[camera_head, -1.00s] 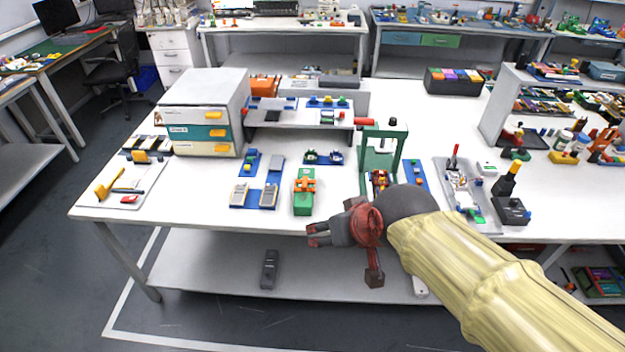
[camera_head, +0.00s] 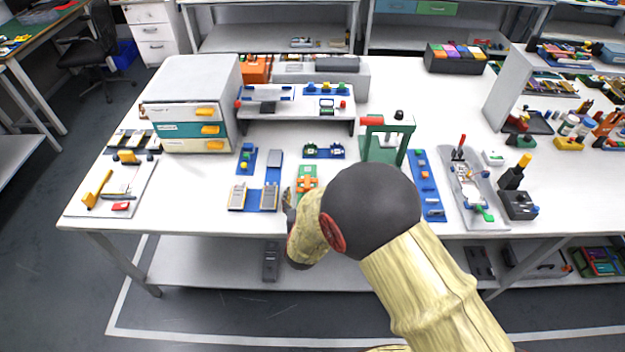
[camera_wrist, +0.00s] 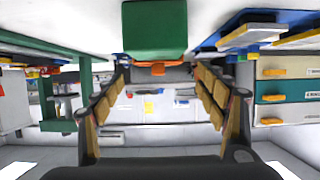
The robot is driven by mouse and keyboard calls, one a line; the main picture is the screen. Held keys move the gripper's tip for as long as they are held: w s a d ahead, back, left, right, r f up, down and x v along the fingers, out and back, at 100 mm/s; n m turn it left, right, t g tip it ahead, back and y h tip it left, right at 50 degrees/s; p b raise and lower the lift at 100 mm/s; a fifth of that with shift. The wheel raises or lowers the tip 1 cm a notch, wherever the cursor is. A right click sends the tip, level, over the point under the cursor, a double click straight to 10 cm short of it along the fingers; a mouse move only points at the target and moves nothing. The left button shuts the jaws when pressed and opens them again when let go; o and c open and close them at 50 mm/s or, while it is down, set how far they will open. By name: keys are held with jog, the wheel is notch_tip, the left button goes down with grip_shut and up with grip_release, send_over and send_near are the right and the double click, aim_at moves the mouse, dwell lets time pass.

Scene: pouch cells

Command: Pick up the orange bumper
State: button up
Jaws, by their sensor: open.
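The orange bumper (camera_head: 307,184) sits on a green block (camera_head: 306,171) near the table's front edge, in the middle of the head view. In the wrist view, which looks upside down, the green block (camera_wrist: 155,28) is at the top centre and the orange bumper (camera_wrist: 157,68) shows below it. My gripper (camera_wrist: 162,78) is open and empty, its fingers spread to either side of the bumper's line in that view. In the head view my gripper (camera_head: 289,198) is mostly hidden behind my arm, close to the left of the block. I cannot see any contact.
A blue tray with grey cells (camera_head: 257,196) lies left of the block. A green press frame (camera_head: 386,140) stands at the back right. A drawer cabinet (camera_head: 195,105) is at the left, and a raised shelf (camera_head: 297,112) stands behind. The front left of the white table (camera_head: 190,200) has free room.

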aim_at(307, 182)
jog(key=b+x, duration=0.2)
jog(key=x, duration=0.5)
jog(key=shift+w+d, duration=0.15)
jog(key=shift+r, duration=0.1)
jog(key=shift+c, duration=0.4)
jog(key=c, duration=0.7)
jog(key=shift+c, duration=0.6)
jog(key=shift+r, duration=0.1)
